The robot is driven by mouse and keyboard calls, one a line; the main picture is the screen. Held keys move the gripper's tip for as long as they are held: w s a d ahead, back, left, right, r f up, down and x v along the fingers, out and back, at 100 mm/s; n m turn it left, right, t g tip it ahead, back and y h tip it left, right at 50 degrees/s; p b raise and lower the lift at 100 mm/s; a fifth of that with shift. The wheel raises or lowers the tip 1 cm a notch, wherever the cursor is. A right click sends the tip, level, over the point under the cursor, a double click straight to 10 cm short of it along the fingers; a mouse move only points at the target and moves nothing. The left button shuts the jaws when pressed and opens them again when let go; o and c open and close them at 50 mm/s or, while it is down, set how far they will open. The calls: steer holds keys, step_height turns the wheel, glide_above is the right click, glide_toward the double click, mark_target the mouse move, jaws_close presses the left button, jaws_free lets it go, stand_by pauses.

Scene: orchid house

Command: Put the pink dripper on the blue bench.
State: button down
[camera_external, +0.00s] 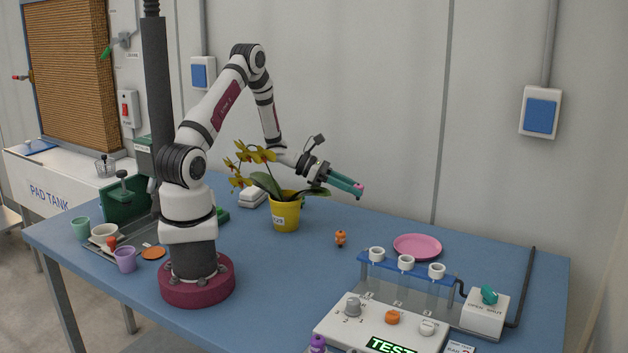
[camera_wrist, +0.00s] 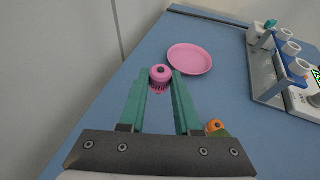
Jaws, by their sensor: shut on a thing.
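My gripper (camera_external: 356,187) is shut on the pink dripper (camera_external: 360,191), which sits at its fingertips above the bench. In the wrist view the pink dripper (camera_wrist: 160,76) shows its round cap with a dark centre, between the green fingertips (camera_wrist: 160,85). Its lower part is partly hidden. The blue bench (camera_external: 325,275) lies below; it also fills much of the wrist view (camera_wrist: 130,110). The dripper appears apart from the bench surface.
A pink saucer (camera_external: 418,246) lies flat on the bench. An orange dripper-like piece (camera_external: 340,238) stands nearby. A rack with white-topped tubes (camera_external: 405,262) and a control box (camera_external: 375,330) are at the right. A yellow orchid pot (camera_external: 286,216) is beside my arm.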

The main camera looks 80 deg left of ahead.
glide_above(343, 217)
step_height(343, 217, down, 5)
steer(key=shift+r, duration=0.1)
steer(key=shift+f, duration=1.9)
steer(key=shift+f, duration=0.1)
steer(key=c, duration=0.6)
jaws_free()
